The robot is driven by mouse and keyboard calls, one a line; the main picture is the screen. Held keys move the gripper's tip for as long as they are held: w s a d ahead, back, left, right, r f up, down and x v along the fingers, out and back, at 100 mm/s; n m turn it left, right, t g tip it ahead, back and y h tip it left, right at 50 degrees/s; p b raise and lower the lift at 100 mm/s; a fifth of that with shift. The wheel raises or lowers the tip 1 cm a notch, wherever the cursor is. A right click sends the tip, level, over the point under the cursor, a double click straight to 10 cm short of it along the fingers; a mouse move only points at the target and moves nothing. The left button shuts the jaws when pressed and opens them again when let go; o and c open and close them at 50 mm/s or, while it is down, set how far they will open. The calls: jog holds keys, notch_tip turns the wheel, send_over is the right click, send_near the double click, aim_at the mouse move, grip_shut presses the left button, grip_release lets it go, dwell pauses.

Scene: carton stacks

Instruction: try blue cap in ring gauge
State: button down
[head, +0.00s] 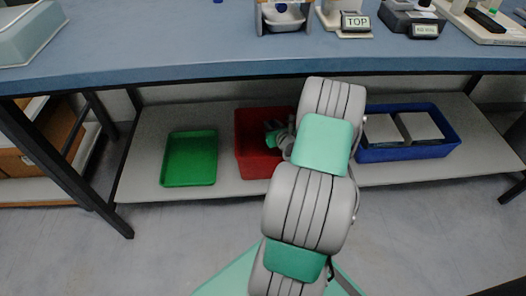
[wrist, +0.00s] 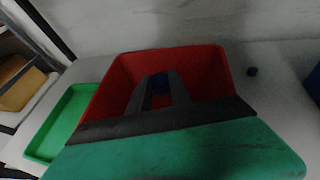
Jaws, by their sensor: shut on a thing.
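My gripper (wrist: 161,77) is over the red bin (wrist: 215,70) on the lower shelf, its fingers pointing into the bin. A small dark blue piece, which looks like the blue cap (wrist: 160,86), shows between the fingers, and the gripper is shut on it. In the head view my gripper (head: 272,134) is at the red bin (head: 259,166), partly hidden by my arm, and the cap cannot be made out there. I cannot pick out a ring gauge for certain among the devices on the bench top.
A green tray (head: 190,160) lies left of the red bin, and a blue bin (head: 408,150) with grey pieces stands right.

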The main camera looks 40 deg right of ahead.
jog(key=shift+f, duration=0.5)
jog(key=c, duration=1.1)
grip_release()
jog(key=p+v, duration=0.2)
jog(key=v, duration=0.5)
jog(key=shift+s+a+r+p, duration=0.15)
jog(key=shift+s+r+p, duration=0.05)
jog(key=shift+s+p, duration=0.2)
